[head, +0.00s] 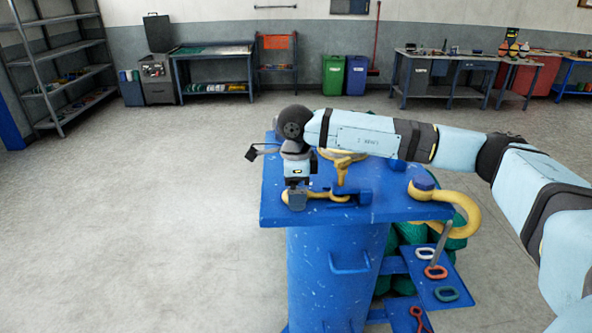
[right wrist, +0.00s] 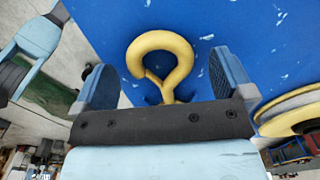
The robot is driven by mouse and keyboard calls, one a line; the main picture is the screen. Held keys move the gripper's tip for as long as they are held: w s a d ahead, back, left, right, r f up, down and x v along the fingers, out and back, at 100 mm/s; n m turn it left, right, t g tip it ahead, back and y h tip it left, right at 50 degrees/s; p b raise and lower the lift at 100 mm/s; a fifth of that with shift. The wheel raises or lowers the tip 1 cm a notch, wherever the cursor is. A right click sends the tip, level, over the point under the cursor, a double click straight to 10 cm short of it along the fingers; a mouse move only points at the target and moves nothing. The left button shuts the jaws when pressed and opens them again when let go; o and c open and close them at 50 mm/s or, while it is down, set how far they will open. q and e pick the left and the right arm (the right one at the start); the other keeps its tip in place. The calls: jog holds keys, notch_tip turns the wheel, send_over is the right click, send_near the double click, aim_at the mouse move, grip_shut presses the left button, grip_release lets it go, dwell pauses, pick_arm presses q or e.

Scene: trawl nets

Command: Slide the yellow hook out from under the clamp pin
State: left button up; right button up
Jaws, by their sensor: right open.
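The yellow hook (head: 325,195) lies on the blue bench top (head: 405,209), its rounded end to the left and its shank running right toward a blue block (head: 365,195). A yellow clamp part (head: 342,175) stands by the block; I cannot make out the pin itself. My right gripper (head: 297,200) is over the hook's rounded end. In the right wrist view the open fingers of the gripper (right wrist: 163,72) stand either side of the yellow loop (right wrist: 165,40), with gaps on both sides. The shank's far part is hidden behind the gripper body. My left gripper is not in view.
A large yellow hook (head: 465,212) with a blue cap curls over the bench's right edge. A lower blue shelf (head: 440,278) holds several coloured links. Green netting (head: 410,236) hangs below. Floor to the left is clear.

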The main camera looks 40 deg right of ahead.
jog(key=shift+f, duration=0.35)
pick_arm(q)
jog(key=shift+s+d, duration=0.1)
pick_arm(e)
jog(key=shift+c, duration=0.2)
